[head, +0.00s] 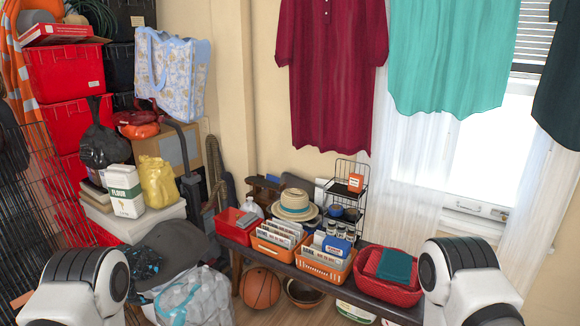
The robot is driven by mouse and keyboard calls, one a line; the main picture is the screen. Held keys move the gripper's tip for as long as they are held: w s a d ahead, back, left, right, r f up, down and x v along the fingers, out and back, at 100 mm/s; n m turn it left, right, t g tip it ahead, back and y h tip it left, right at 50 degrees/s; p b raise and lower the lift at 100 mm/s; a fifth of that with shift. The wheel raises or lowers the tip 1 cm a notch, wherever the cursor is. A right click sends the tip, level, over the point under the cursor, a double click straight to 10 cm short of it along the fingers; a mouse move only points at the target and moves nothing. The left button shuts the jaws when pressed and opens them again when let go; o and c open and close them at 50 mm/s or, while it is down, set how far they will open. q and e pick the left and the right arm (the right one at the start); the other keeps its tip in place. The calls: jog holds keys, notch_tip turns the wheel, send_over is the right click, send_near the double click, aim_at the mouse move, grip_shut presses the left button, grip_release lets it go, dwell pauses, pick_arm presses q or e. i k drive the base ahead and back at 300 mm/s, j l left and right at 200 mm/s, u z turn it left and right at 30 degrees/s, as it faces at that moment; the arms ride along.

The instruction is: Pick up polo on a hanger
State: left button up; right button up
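A dark red garment with short sleeves and a buttoned front, which looks like the polo (333,75), hangs high near the wall corner. Its top and any hanger are cut off by the upper edge of the head view. A teal garment (452,60) hangs just right of it in front of the window. A dark garment (560,90) hangs at the right edge, partly cut off. White and black parts of my two arms show at the lower left and lower right. Neither gripper is in view.
A low dark bench (375,306) below the hanging clothes holds orange baskets, a straw hat (296,205) and a red basket (388,285). A basketball (260,288) lies underneath. Red totes (65,75), bags and a wire grid crowd the left. Air below the polo is mostly clear.

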aim_at(332, 50)
jog(key=i+j+z, duration=0.45)
jog(key=i, duration=0.5)
jog(key=i+j+z, duration=0.45)
jog(key=i+j, duration=0.45)
